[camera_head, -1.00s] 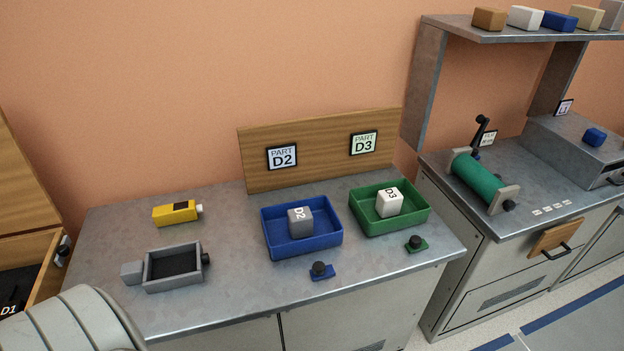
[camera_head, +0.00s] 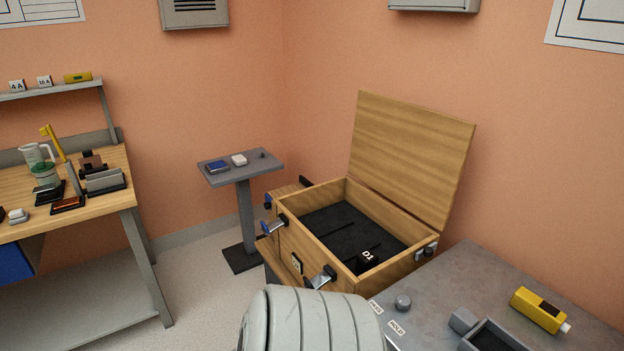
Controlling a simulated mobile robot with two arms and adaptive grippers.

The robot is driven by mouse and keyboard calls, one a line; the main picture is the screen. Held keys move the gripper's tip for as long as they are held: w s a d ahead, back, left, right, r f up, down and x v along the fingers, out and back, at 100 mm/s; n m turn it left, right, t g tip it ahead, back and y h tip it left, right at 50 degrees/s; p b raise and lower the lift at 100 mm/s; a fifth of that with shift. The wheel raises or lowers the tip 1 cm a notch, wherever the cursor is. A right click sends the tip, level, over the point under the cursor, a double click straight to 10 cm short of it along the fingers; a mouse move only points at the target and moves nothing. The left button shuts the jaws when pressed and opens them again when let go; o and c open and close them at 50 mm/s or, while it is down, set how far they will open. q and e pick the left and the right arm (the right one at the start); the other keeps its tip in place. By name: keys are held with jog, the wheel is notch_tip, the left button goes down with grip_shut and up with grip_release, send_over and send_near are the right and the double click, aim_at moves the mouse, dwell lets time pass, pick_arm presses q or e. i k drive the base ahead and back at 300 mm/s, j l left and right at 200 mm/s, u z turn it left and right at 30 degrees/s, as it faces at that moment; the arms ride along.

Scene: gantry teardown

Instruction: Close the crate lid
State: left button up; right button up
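A wooden crate (camera_head: 347,272) stands in the middle right of the head view, beside the metal bench. Its lid (camera_head: 411,152) is open and stands upright at the back, near the wall. The inside has a dark lining, and a black block marked D1 (camera_head: 366,258) sits in its front right part. Metal latches (camera_head: 320,278) show on the crate's front, with another at its right side. My pale ribbed arm shows at the bottom middle, in front of the crate. Neither of my grippers is in view.
The metal bench (camera_head: 457,281) at the right holds a yellow device (camera_head: 540,309), a grey tray (camera_head: 495,336) and a round knob. A small pedestal table (camera_head: 228,172) stands behind the crate at left. A cluttered wooden workbench (camera_head: 120,190) is at far left. Floor between is clear.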

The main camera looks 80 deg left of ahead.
aim_at(415, 156)
jog(key=u, duration=2.35)
